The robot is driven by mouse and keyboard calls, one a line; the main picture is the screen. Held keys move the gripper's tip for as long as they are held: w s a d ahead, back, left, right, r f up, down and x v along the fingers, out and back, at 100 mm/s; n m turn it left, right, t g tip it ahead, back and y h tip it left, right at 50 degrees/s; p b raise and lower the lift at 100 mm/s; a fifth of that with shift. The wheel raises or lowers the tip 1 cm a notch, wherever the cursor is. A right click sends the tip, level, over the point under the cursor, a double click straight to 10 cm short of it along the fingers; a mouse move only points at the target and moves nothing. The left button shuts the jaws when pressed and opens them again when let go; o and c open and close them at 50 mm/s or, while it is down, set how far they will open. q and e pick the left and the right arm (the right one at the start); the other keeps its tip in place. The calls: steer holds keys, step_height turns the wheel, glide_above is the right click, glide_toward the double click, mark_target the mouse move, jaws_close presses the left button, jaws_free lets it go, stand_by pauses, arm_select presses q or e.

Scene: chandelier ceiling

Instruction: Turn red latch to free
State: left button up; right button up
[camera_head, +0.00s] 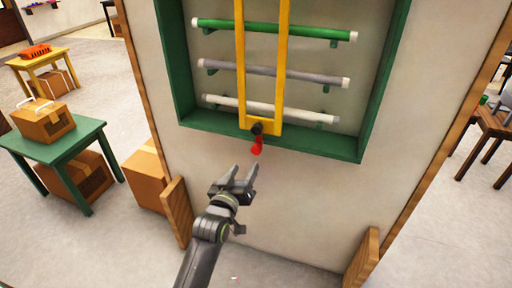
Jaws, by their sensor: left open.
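The red latch (257,146) hangs from a dark round pivot at the bottom end of a yellow bar frame (241,70). It points down and slightly left, just over the lower edge of a green frame (330,148) on a white panel. My left gripper (242,175) is open and empty, below and a little left of the latch, apart from it in the picture. Its fingers point up toward the latch. My right gripper is not in view.
Green, grey and white tubes (270,72) lie on brackets behind the yellow bars. Wooden feet (177,210) stand at the panel's lower sides. At left are a green table (62,146) and cardboard boxes (146,178). The panel face below the green frame is clear.

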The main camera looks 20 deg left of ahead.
mark_target(255, 150)
arm_select(q)
steer(key=w, duration=1)
steer(key=shift+w+d, duration=0.2)
steer(key=shift+w, duration=0.15)
steer(key=c, duration=1)
steer(key=shift+o, duration=0.2)
